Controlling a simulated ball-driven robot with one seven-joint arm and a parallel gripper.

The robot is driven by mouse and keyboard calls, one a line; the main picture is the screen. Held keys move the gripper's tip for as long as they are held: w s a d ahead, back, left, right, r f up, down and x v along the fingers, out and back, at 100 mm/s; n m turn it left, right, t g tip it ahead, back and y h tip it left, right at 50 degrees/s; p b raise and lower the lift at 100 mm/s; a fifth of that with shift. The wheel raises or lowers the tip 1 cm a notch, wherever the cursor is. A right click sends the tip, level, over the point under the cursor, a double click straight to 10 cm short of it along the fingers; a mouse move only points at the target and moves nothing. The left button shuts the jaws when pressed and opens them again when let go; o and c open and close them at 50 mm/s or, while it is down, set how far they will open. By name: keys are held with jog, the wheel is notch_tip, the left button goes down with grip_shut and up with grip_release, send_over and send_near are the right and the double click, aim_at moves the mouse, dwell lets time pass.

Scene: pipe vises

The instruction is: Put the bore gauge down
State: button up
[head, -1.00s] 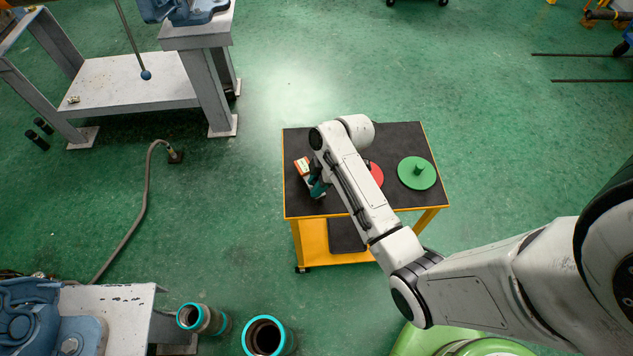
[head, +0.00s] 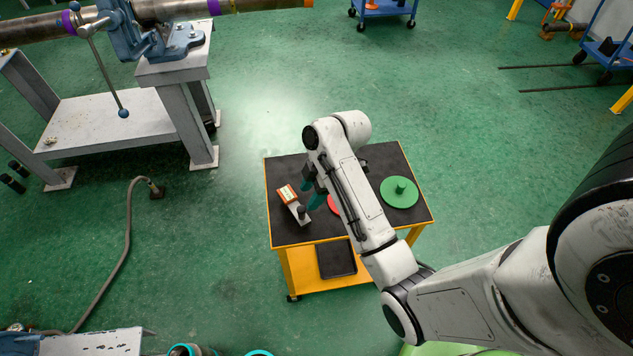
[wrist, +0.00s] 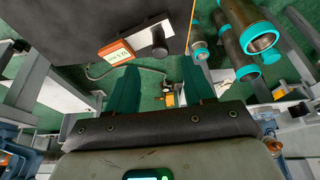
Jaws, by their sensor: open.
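The bore gauge (head: 294,204) lies on the black top of the yellow cart (head: 279,236), near its left side. It has a grey body, a dark knob and an orange-and-white display box. My gripper (head: 314,196) is just to its right, with teal fingers, partly hidden by my arm. In the wrist view the bore gauge (wrist: 138,41) lies on the dark cart top, beyond the fingertips. There my gripper (wrist: 160,85) has its two teal fingers spread, with nothing between them.
A green disc (head: 400,191) with a knob lies at the cart's right; a red disc (head: 333,204) is partly behind my arm. A grey stand with a vise (head: 150,40) holding a pipe is at upper left. A hose (head: 128,230) lies on the green floor. Teal-rimmed pipes (wrist: 240,45) show in the wrist view.

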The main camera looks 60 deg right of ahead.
jog(key=s+a+m+g+h, duration=0.2)
jog(key=s+a+m+h, duration=0.1)
jog(key=s+a+m, duration=0.6)
jog(key=s+a, duration=0.4)
jog(key=s, duration=0.1)
jog(key=shift+s+m, duration=0.15)
jog(key=shift+m, duration=0.15)
